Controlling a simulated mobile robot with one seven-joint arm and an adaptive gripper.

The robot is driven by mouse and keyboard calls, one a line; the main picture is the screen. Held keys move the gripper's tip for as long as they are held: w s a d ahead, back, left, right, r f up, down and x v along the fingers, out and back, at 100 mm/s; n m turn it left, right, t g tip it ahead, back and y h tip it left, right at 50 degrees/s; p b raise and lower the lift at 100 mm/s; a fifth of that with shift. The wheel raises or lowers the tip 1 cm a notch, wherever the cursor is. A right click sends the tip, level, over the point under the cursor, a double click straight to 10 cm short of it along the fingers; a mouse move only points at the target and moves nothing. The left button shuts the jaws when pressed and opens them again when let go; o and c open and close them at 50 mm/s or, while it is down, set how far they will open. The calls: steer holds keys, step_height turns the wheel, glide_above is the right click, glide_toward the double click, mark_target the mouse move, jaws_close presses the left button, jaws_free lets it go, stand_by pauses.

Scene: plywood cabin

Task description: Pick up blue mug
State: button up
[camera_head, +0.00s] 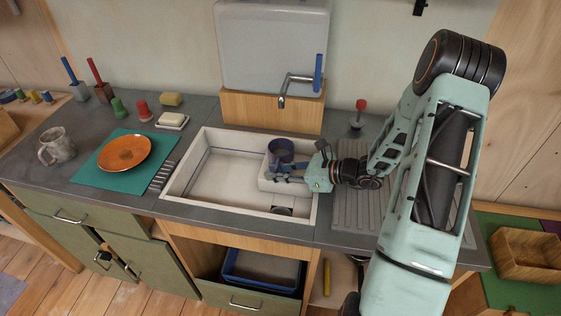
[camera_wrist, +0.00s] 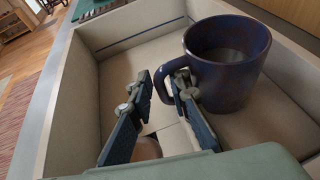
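The dark blue mug (camera_head: 281,150) stands upright in the right part of the white sink (camera_head: 215,184). In the wrist view the mug (camera_wrist: 232,68) is at the upper right, its handle pointing left toward my fingers. My gripper (camera_head: 284,172) reaches into the sink from the right, in front of the mug. In the wrist view my gripper (camera_wrist: 163,82) is open, with a gap between its fingers. The right finger overlaps the handle, and the left finger stands clear to its left. I cannot tell whether the right finger passes through the handle loop or touches it.
A tap (camera_head: 286,88) overhangs the back of the sink. A plunger-like red-topped tool (camera_head: 360,108) stands behind the drainboard. To the left are an orange plate (camera_head: 124,153) on a green mat (camera_head: 98,181) and a grey mug (camera_head: 56,147). Sink walls surround my gripper.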

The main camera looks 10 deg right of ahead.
steer(key=shift+c, duration=0.4)
jaws_close()
steer(key=shift+r, duration=0.1)
